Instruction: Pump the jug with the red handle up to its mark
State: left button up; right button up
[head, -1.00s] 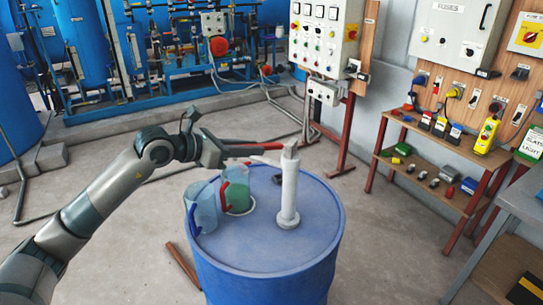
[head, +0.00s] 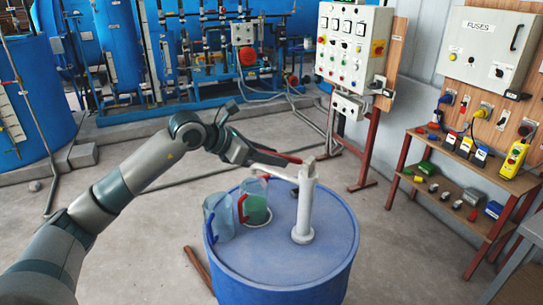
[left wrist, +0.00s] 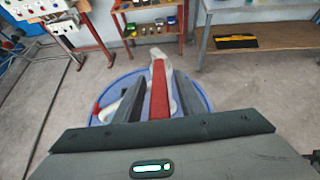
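A clear jug with a red handle (head: 256,205) stands on top of the blue drum, with green in its lower part; I cannot make out its mark. A clear jug with a blue handle (head: 221,222) stands beside it, to the left. A pale hand pump (head: 304,210) rises upright from the drum, with its spout reaching left over the red-handled jug. In the head view the lever slopes up from the pump toward my gripper. My right gripper is out of view.
The blue drum (head: 285,276) stands on a bare concrete floor. A control panel on a red stand (head: 352,45) and a wooden shelf (head: 455,182) stand to the right. Blue tanks and pipes line the back. A brown bar (head: 197,265) lies by the drum.

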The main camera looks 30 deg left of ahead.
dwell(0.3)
pick_arm(q)
jog(key=shift+s+a+r+b, duration=0.25)
jog(key=shift+s+a+b, duration=0.1)
jog(key=shift+s+b, duration=0.05)
jog(key=b+v, duration=0.7)
jog(key=v, duration=0.9)
jog(key=shift+b, duration=0.4)
jog(key=shift+s+d, duration=0.1)
